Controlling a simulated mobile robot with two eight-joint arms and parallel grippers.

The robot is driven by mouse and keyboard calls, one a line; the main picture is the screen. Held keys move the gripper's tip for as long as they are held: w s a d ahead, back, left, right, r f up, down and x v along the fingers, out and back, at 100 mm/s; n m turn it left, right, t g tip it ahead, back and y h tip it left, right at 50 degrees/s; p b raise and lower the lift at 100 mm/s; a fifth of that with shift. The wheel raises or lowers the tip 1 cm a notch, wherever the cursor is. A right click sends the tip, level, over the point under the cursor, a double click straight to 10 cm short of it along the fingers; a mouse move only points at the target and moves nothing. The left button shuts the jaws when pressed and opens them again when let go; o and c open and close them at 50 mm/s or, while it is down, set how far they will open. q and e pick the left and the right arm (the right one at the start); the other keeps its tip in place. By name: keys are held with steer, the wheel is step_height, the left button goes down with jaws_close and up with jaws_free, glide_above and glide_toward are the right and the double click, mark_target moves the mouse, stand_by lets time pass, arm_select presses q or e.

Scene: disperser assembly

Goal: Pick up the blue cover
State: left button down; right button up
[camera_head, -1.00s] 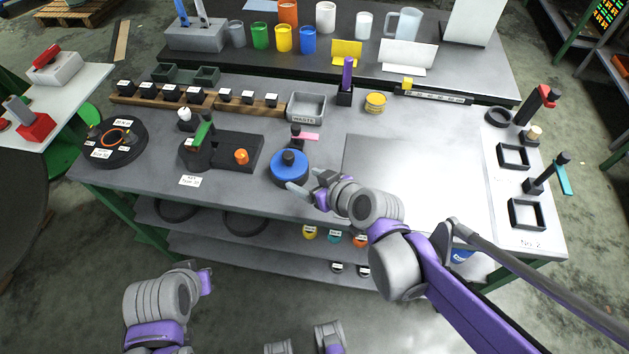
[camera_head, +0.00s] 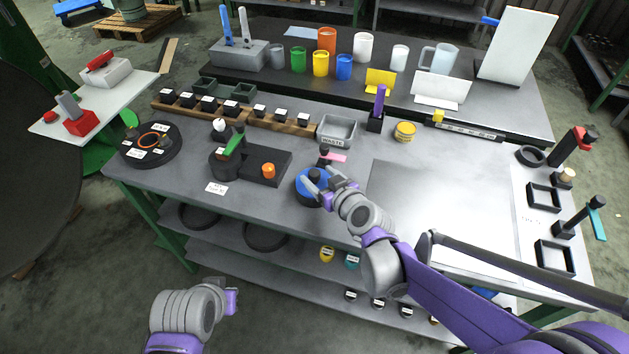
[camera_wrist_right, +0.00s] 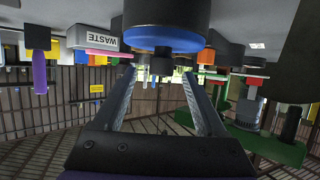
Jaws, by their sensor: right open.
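In the right wrist view, which is upside down, the blue cover (camera_wrist_right: 165,40) sits on a dark round body. Its black knob (camera_wrist_right: 160,63) shows between the tips of my open right gripper (camera_wrist_right: 159,73); contact cannot be made out. My left gripper (camera_head: 231,300) is low in front of the table, its jaws unclear.
A black fixture with a green lever (camera_head: 234,143) and orange knob stands left of the cover. A pink-tabbed part (camera_head: 333,157) is just behind it. The grey waste bin (camera_head: 337,129) lies farther back. A bare pale panel (camera_head: 440,200) lies to the right.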

mark_target(316, 174)
steer(key=shift+x, duration=1.5)
steer(key=shift+s, duration=0.1)
jaws_close()
